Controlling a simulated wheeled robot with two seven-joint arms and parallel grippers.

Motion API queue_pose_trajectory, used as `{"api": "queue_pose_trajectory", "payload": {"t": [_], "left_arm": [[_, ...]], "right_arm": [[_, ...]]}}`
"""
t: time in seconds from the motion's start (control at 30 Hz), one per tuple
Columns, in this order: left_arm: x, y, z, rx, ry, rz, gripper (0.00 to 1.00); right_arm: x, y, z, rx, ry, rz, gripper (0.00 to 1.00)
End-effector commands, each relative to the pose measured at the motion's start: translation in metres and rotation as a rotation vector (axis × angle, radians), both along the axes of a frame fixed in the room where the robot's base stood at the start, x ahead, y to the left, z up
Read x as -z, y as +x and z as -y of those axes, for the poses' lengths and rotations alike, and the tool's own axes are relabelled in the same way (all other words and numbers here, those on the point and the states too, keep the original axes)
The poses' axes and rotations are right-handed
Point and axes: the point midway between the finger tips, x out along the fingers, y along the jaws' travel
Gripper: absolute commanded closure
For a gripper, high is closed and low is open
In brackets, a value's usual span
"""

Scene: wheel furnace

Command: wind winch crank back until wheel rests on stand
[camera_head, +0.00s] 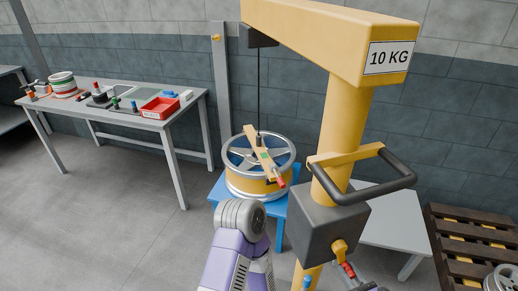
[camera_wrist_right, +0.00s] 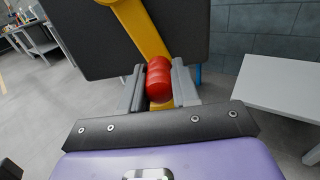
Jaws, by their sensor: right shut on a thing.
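The wheel (camera_head: 262,184), silver-rimmed with a yellow band, hangs under or sits on the blue stand (camera_head: 278,214); I cannot tell if they touch. A tan bar (camera_head: 258,150) with a red end lies across its top, and a dark cable (camera_head: 259,95) runs up from it to the yellow crane (camera_head: 345,120). The dark winch box (camera_head: 328,222) carries a yellow crank (camera_head: 341,250) with a red handle, seen in the right wrist view (camera_wrist_right: 158,80). My right gripper (camera_head: 349,275) is shut around this red handle. My left gripper is not visible.
A grey workbench (camera_head: 188,112) with a red tray (camera_head: 160,108) and tools stands at the left. A black bar handle (camera_head: 385,185) juts from the crane column. A pale table (camera_head: 385,222) and a pallet (camera_head: 465,235) are at the right. Floor at the left is clear.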

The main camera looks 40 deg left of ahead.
Motion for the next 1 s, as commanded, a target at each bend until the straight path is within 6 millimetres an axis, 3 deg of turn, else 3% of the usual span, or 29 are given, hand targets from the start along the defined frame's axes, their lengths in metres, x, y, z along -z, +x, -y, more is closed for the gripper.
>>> {"api": "queue_pose_trajectory", "payload": {"t": [0.13,0.6,1.0], "left_arm": [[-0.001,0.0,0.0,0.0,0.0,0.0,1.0],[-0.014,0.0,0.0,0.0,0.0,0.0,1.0],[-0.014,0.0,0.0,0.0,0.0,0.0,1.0]], "right_arm": [[-0.002,-0.002,-0.002,-0.013,0.002,-0.003,1.0],[-0.036,0.032,0.022,-0.013,0.009,0.007,1.0],[-0.038,0.034,0.022,-0.015,0.01,0.007,1.0]]}}
